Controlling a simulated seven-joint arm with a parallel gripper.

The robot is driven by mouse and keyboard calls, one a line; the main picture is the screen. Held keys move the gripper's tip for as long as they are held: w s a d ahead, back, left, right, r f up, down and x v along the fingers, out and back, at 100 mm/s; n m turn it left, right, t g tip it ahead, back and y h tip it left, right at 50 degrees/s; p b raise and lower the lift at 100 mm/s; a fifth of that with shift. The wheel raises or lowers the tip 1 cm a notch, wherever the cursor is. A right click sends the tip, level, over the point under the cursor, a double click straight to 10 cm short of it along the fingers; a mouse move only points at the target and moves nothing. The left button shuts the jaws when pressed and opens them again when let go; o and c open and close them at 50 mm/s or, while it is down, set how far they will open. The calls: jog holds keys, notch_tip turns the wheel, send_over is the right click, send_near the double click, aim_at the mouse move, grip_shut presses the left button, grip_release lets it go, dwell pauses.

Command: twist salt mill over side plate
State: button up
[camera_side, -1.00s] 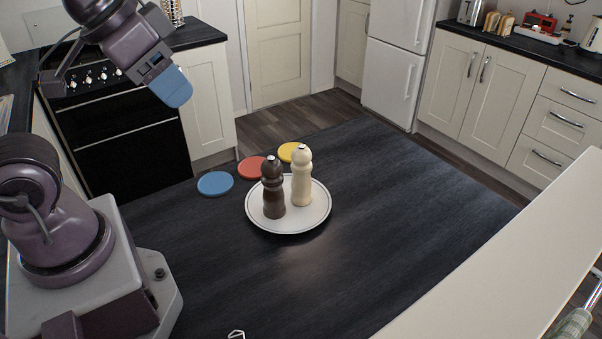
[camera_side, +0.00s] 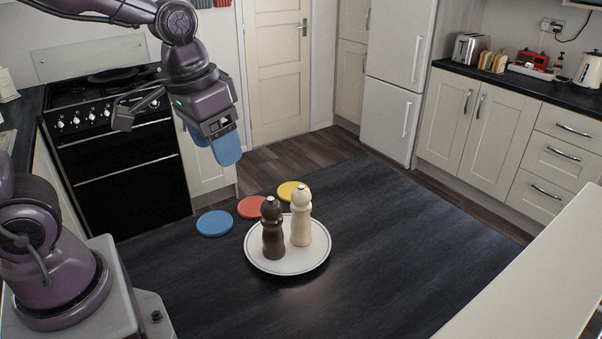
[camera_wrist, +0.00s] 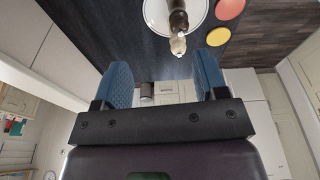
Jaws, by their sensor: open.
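A cream mill (camera_side: 301,218), which by its pale colour may be the salt mill, stands upright on a white side plate (camera_side: 285,267) with a thin dark rim line. A dark brown mill (camera_side: 273,232) stands upright just left of it on the same plate. My gripper (camera_side: 214,148), with blue fingers, is open and empty, above and left of the plate, touching neither mill. In the wrist view, the cream mill (camera_wrist: 178,45) and brown mill (camera_wrist: 178,18) show beyond the gap between the fingers, with part of the plate (camera_wrist: 155,14) at the top edge.
Blue (camera_side: 214,223), red (camera_side: 251,207) and yellow (camera_side: 290,191) round discs lie in a row behind the plate on the dark table (camera_side: 400,250). The table is clear to the right of and in front of the plate. A cooker (camera_side: 115,150) and cupboards stand behind.

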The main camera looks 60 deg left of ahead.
aim_at(301, 186)
jog(key=w+a+f+n, duration=0.1)
jog(key=w+f+n, duration=0.1)
jog(key=w+f, duration=0.2)
jog(key=w+a+f+n+g, duration=0.1)
jog(key=w+f+n, duration=0.2)
jog(key=w+f, duration=0.2)
jog(key=w+a+f+n+g, duration=0.1)
jog(key=w+a+f+n, duration=0.1)
jog(key=w, duration=0.6)
jog(key=shift+w+a+f+n, duration=0.1)
jog(key=shift+w+f+n, duration=0.15)
jog(key=shift+f, duration=0.4)
jog(key=shift+w+f+n, duration=0.1)
jog(key=shift+f+n, duration=0.15)
jog(key=shift+f, duration=0.4)
jog(key=shift+w+r+n, duration=0.15)
jog(key=shift+r+n, duration=0.05)
jog(key=shift+n, duration=0.1)
jog(key=shift+f, duration=3)
jog(key=c, duration=0.7)
jog(key=shift+c, duration=0.2)
